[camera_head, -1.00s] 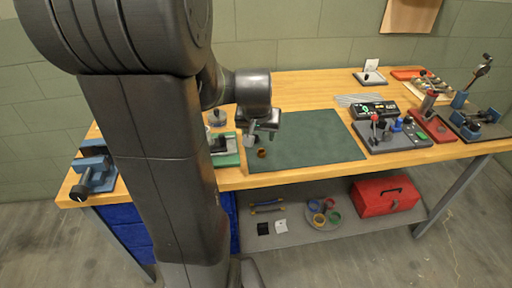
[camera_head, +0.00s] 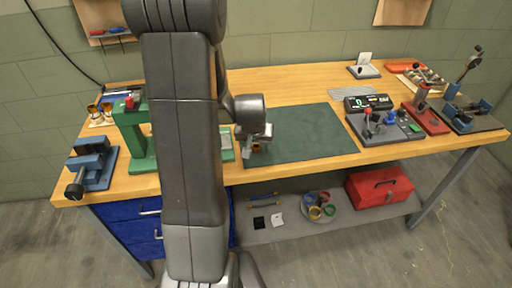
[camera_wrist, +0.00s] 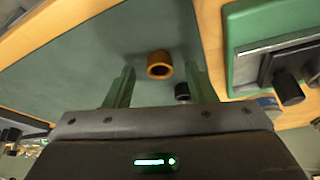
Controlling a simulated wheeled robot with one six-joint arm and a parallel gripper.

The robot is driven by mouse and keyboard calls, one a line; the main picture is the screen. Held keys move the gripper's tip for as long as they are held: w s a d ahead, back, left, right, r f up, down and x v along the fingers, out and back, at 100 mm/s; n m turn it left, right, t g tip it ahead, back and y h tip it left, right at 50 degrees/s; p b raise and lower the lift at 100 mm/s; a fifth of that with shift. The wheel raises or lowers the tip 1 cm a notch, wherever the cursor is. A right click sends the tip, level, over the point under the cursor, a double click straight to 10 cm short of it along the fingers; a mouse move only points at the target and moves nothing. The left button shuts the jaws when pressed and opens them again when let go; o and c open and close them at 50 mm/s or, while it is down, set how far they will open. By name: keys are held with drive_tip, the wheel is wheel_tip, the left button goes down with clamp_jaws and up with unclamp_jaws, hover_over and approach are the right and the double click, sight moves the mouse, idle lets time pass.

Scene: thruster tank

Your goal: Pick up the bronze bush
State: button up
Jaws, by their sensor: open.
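The bronze bush (camera_wrist: 160,64) is a short, hollow orange-brown ring standing on the dark green mat (camera_wrist: 85,62) in the wrist view. My gripper (camera_wrist: 160,78) is open, with one green finger on each side of the bush in the picture. The bush looks a little beyond the fingertips, and no contact shows. A small black cylinder (camera_wrist: 182,91) shows between the fingers, close to the right one. In the head view my gripper (camera_head: 253,138) hangs low over the left part of the mat, and the bush is mostly hidden there.
A green press (camera_head: 134,130) and a blue vise (camera_head: 92,165) stand left of my arm. A grey fixture with knobs (camera_head: 383,127) and a digital display (camera_head: 368,102) stand right of the mat. The mat's middle and right (camera_head: 308,135) are clear.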

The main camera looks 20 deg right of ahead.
drive_tip(key=shift+w+d+f, duration=0.1)
drive_tip(key=shift+w+f, duration=0.05)
drive_tip(key=shift+f, duration=0.25)
drive_tip(key=c, duration=1.1)
drive_tip(key=shift+r, duration=0.15)
